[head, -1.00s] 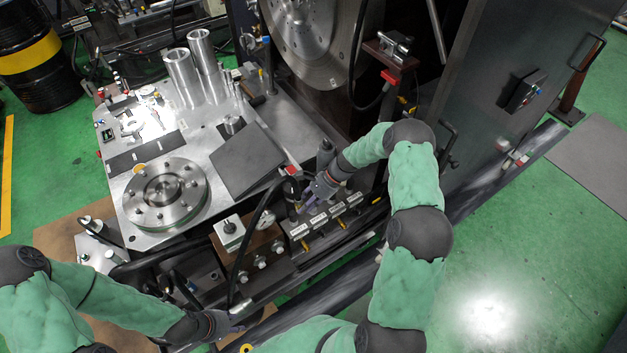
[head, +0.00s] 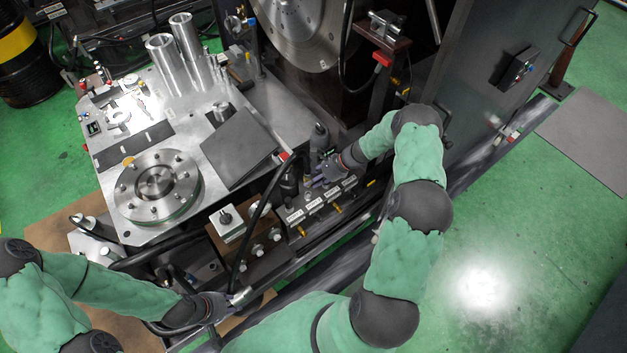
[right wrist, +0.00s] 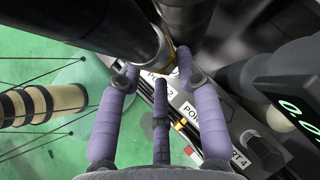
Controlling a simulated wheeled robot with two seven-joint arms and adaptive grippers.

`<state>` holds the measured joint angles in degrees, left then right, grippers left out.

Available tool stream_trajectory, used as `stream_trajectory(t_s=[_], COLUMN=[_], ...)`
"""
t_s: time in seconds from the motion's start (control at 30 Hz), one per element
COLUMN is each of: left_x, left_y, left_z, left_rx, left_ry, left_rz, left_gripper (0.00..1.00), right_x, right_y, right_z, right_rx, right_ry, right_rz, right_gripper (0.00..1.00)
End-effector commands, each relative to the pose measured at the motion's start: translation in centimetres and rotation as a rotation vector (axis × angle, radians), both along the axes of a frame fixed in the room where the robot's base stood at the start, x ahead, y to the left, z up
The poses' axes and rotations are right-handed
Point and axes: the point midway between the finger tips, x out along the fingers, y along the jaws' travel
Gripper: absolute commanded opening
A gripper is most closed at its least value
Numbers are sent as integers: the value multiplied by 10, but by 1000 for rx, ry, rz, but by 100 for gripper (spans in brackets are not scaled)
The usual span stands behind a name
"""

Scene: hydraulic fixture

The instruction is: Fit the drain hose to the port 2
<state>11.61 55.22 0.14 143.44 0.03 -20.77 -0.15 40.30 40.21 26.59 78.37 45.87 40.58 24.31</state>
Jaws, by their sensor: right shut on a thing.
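My right gripper (head: 322,178) is at the back edge of the port block (head: 318,222), which carries a row of white labels. In the right wrist view its purple fingers (right wrist: 157,80) close around the lower end of a dark, thick hose-like cylinder (right wrist: 120,30) with a metal collar. The port 2 label (right wrist: 160,82) lies just beyond the fingertips, partly hidden by them. Whether the cylinder's end touches a port is hidden. My left gripper (head: 218,306) is low at the left, beside a bright metal end piece (head: 241,296); its fingers are too small to read.
A black hose (head: 250,220) arcs down in front of a brown block with a white-topped unit (head: 227,220). A metal table (head: 135,225) with a round flange (head: 155,186) stands left. A digital readout (right wrist: 295,105) is close at the wrist view's right. Green floor lies open at right.

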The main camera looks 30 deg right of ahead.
Motion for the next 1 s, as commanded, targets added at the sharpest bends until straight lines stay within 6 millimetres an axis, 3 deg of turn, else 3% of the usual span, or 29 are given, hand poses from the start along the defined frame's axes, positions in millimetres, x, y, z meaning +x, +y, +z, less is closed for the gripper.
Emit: stream_trajectory(t_s=[0.6, 1.0], left_x=[0, 0], left_y=[0, 0], left_z=[-41, -39], left_rx=[0, 0], left_ry=[0, 0], left_rz=[0, 0], left_gripper=[36, 36], right_x=[0, 1], right_y=[0, 0], right_z=[-51, -48], right_rx=[0, -1], right_ry=[0, -1], right_rz=[3, 3], right_gripper=[4, 4])
